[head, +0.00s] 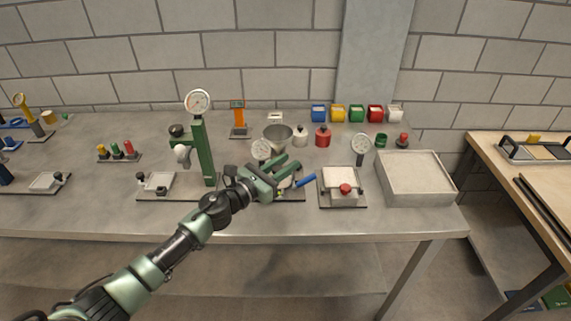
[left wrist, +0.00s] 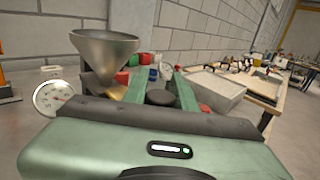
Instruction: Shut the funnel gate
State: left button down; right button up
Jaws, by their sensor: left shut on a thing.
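The metal funnel (head: 278,136) stands on a bench stand, and it shows from the side in the left wrist view (left wrist: 105,47). My left gripper (head: 287,166) is in front of and below it and covers much of the stand. The gripper's green fingers (left wrist: 160,90) are on both sides of a dark round knob (left wrist: 160,98) and shut on it. I cannot tell whether this knob is the funnel gate's handle. A blue bar (head: 306,181) sticks out to the right of the gripper. The gate itself is hidden. My right gripper is not in view.
A white-faced dial (head: 261,149) is close behind the gripper. A green column with a gauge (head: 205,150) stands to the left. A unit with a red knob (head: 345,188) and a grey sand tray (head: 417,188) are to the right. The bench front is clear.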

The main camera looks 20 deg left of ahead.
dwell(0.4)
pick_arm(q)
jog(key=shift+w+a+b, duration=0.2)
jog(key=shift+w+b, duration=0.35)
jog(key=shift+b, duration=0.05)
jog(key=shift+w+a, duration=0.2)
jog(key=shift+w, duration=0.55)
jog(key=c, duration=1.2)
grip_release()
jog(key=shift+s, duration=0.1)
jog(key=shift+o, duration=0.2)
jog(key=shift+r, duration=0.1)
